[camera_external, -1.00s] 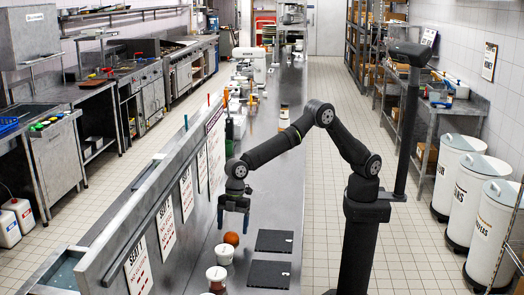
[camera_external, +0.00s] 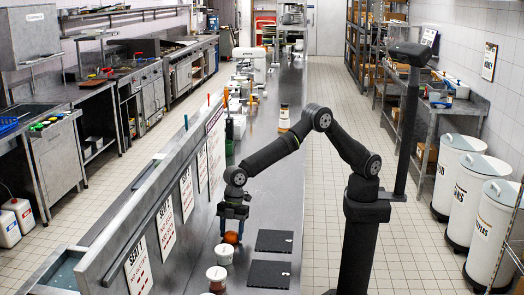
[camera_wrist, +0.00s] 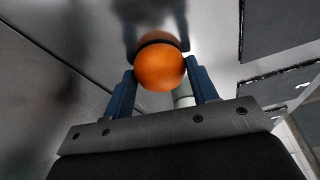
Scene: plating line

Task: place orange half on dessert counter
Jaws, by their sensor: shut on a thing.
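The orange half (camera_external: 231,237) is a round orange piece on the steel counter (camera_external: 268,203). It sits just behind a white cup in the external view. My gripper (camera_external: 231,232) is down over it, with a blue finger on each side. In the wrist view the orange half (camera_wrist: 160,67) sits between the two blue fingertips of my gripper (camera_wrist: 160,85), which are shut on it. Its underside and its contact with the counter are hidden. I cannot make out which part is the dessert counter.
A white cup (camera_external: 223,254) stands close in front of the orange, and another cup (camera_external: 216,275) is nearer the camera. Two dark boards (camera_external: 274,241) (camera_external: 268,275) lie to the right. A raised ledge with signs (camera_external: 165,232) runs along the left. Bare steel lies behind my gripper.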

